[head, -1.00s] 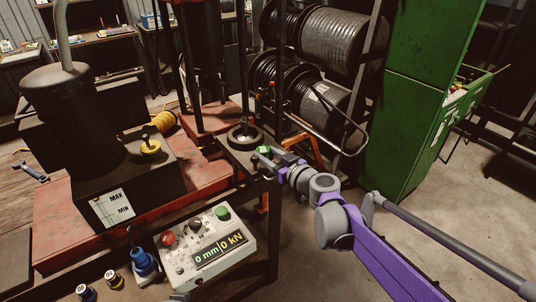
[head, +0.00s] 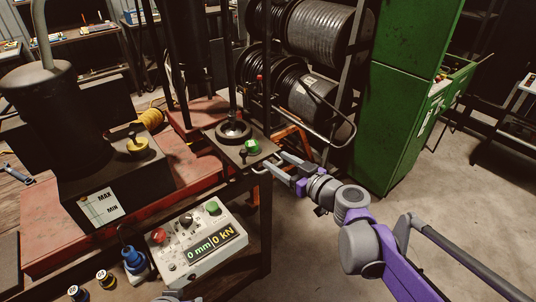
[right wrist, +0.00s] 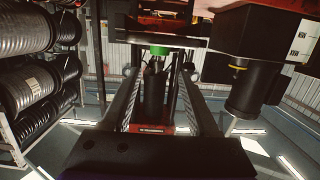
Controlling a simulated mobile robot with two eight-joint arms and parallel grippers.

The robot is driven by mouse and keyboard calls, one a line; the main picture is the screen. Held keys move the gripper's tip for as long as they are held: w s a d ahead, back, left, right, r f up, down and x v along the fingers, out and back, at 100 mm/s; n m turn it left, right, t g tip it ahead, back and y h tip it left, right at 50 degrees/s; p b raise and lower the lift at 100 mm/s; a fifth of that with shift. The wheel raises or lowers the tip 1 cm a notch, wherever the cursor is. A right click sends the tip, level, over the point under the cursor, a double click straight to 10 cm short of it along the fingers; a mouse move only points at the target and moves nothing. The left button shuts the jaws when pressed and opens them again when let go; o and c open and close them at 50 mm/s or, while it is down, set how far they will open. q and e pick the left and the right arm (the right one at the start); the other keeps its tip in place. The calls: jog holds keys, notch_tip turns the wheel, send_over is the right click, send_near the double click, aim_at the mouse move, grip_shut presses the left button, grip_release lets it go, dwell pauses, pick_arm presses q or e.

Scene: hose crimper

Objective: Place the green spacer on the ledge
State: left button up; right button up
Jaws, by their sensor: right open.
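The green spacer (head: 252,146) stands on the dark ledge plate (head: 228,150), near its right corner, beside the black ring at the foot of the press rod. My right gripper (head: 267,163) is open and empty just to the right of the spacer, its fingers pointing toward the ledge and apart from the spacer. In the right wrist view, which looks upside down, the spacer (right wrist: 156,52) shows beyond and between the two spread fingers (right wrist: 158,75).
The control box (head: 197,240) reads 0 mm and 0 kN below the ledge. A small dark knob stands by the spacer. Hose reels (head: 325,45) and a green cabinet (head: 400,120) stand behind.

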jog(key=s+d+f+m+g+h, duration=0.1)
jog(key=s+f+g+h, duration=0.15)
jog(key=s+f, duration=0.4)
jog(key=s+d+f+m+g+h, duration=0.1)
jog(key=s+d+f+m+g, duration=0.2)
jog(key=s, duration=0.7)
jog(key=s+d+f+m+g+h, duration=0.2)
jog(key=s+d+f+m+h, duration=0.1)
jog(key=s+d+f+h, duration=0.3)
jog(key=s+d+f, duration=0.2)
jog(key=s, duration=0.2)
jog(key=shift+s+f, duration=0.2)
jog(key=shift+s, duration=0.15)
jog(key=shift+d, duration=0.1)
